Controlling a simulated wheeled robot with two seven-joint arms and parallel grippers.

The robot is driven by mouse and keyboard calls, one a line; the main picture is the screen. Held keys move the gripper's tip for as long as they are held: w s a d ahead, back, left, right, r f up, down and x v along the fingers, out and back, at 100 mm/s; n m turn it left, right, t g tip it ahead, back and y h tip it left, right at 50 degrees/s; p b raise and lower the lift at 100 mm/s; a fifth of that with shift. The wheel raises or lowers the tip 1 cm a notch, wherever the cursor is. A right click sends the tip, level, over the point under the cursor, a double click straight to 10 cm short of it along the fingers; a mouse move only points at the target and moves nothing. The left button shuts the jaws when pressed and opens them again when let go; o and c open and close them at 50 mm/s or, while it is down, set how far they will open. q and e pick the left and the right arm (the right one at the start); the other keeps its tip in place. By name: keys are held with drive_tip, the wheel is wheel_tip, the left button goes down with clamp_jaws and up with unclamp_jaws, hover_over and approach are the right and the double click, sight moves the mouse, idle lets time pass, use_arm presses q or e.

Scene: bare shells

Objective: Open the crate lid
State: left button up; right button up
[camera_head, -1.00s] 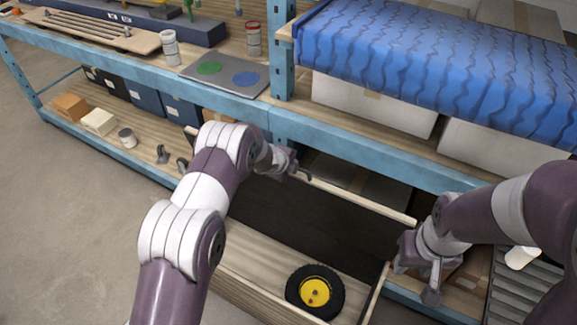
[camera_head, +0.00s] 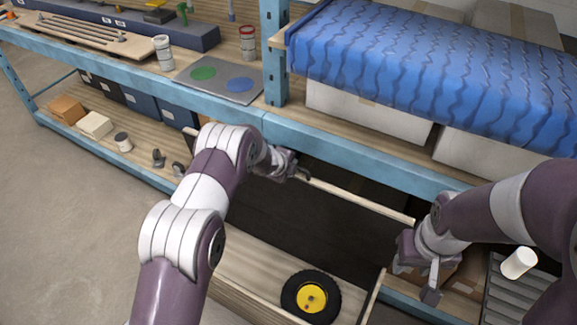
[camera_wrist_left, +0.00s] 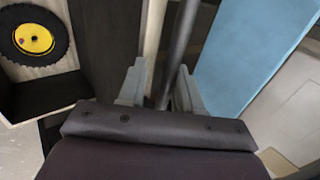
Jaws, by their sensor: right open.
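The wooden crate (camera_head: 250,270) stands in front of the shelf with its near side low in the head view. A black wheel with a yellow hub (camera_head: 311,297) lies in it. A dark panel, seemingly the lid (camera_head: 310,225), rises behind the wheel with a pale upper edge. My left gripper (camera_head: 297,172) is at the left part of that edge; in the left wrist view its two fingers (camera_wrist_left: 160,88) stand apart with a pale edge and a grey bar near them. Whether they grip is unclear. My right gripper (camera_head: 432,280) is open and empty, just right of the crate.
The blue-framed shelf (camera_head: 350,155) runs behind the crate and carries a blue ribbed roll (camera_head: 430,70). A white cylinder (camera_head: 519,262) lies on rollers (camera_head: 510,295) at the right. Small boxes (camera_head: 95,125) sit on the lower shelf. The floor at left is clear.

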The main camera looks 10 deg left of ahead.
use_arm(q)
drive_tip(key=shift+s+f, duration=0.25)
drive_tip(key=b+v, duration=0.1)
drive_tip(key=v, duration=1.1)
drive_tip(key=shift+r+b, duration=0.35)
drive_tip(key=shift+r, duration=0.15)
drive_tip(key=shift+a, duration=0.1)
